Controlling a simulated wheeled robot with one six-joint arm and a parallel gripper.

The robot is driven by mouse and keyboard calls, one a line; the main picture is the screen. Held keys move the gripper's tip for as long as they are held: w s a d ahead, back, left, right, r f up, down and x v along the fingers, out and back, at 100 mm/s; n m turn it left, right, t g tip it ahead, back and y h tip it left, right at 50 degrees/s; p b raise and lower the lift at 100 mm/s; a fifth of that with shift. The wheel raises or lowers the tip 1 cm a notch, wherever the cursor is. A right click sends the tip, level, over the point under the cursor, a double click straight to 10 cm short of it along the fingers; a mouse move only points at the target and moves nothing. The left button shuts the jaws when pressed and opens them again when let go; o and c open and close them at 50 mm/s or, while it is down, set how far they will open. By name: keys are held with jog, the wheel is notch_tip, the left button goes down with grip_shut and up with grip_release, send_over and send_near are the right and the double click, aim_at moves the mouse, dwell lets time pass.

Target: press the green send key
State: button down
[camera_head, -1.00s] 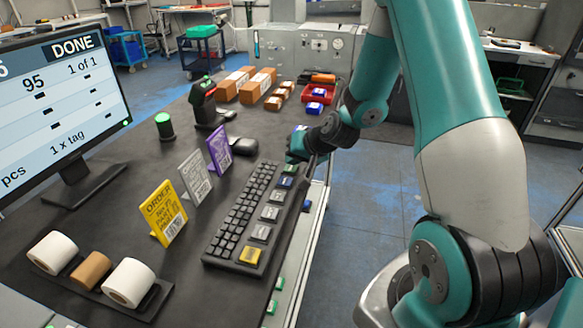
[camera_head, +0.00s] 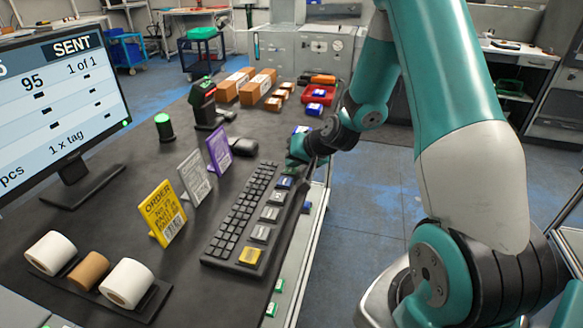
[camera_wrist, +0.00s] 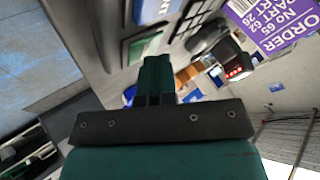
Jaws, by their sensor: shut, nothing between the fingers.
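The dark keyboard (camera_head: 240,215) lies along the right edge of the table in the head view. Its right column holds large coloured keys, with a yellow key (camera_head: 250,256) at the near end and a blue key (camera_head: 285,182) near the far end. The green send key (camera_head: 289,170) is at the far end, mostly hidden by my gripper (camera_head: 299,150). My gripper is low over that end, fingers together and empty. In the wrist view the shut fingers (camera_wrist: 155,68) lie over a dark panel; contact is unclear. The monitor (camera_head: 65,100) reads SENT.
Yellow, grey and purple order cards (camera_head: 162,212) stand left of the keyboard. A scanner (camera_head: 205,100), a green button (camera_head: 163,126) and a mouse (camera_head: 243,146) are beyond. Boxes (camera_head: 258,85) and a red tray (camera_head: 319,95) stand farther back.

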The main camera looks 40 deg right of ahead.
jog(key=shift+r+p, duration=0.5)
jog(key=shift+r, duration=0.3)
jog(key=shift+r+p, duration=1.85)
jog(key=shift+r, duration=0.65)
